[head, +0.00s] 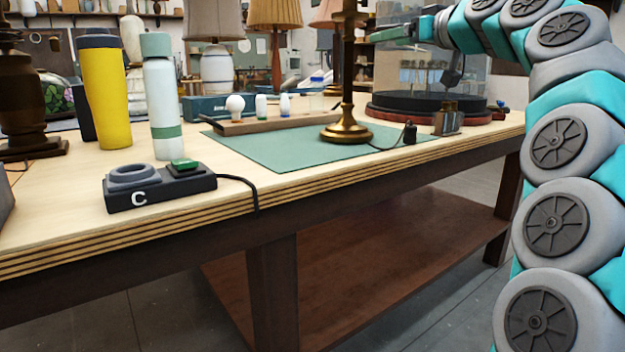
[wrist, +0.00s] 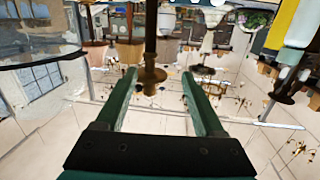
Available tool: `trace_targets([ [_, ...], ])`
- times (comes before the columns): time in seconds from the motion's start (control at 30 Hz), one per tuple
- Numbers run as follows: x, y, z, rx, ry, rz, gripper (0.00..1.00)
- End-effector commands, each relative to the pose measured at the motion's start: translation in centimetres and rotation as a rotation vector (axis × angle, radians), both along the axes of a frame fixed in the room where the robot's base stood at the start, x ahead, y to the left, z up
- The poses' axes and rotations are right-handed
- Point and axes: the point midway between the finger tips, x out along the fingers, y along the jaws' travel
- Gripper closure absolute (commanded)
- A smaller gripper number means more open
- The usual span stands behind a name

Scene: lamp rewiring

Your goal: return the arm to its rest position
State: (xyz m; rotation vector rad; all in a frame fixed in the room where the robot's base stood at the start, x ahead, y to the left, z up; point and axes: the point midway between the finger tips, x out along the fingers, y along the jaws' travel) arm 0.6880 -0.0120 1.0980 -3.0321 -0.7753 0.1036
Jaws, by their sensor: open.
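My gripper (head: 378,36) is at the top of the head view, with its green fingers pointing left toward the brass lamp stem. In the wrist view my gripper (wrist: 160,74) is open and nothing is held between its fingers. The brass lamp (head: 346,131) stands upright on the green mat (head: 270,148); its top is cut off. In the wrist view the lamp (wrist: 151,76) appears upside down, in line with the gap between the fingers. The fingertips look close to the stem, but I cannot tell the exact distance. My arm bends up along the right side.
A black test box marked C (head: 160,192) sits at the bench's front edge. A yellow tumbler (head: 106,95) and a white bottle (head: 163,105) stand behind it. A wooden tray (head: 262,125) holds bulbs. A dark round turntable (head: 425,107) is below my forearm. A plug (head: 410,133) lies near the mat.

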Motion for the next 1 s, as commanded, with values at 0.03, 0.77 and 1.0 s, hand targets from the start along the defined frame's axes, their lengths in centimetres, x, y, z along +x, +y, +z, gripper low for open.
trace_targets([
  [0.03,-0.2,0.5,-0.4,-0.003,0.016,0.008,0.30],
  [0.77,-11.1,11.1,-18.8,-0.143,0.603,0.113,0.30],
  [1.0,-19.8,11.3,-29.4,-0.244,0.898,0.055,0.30],
])
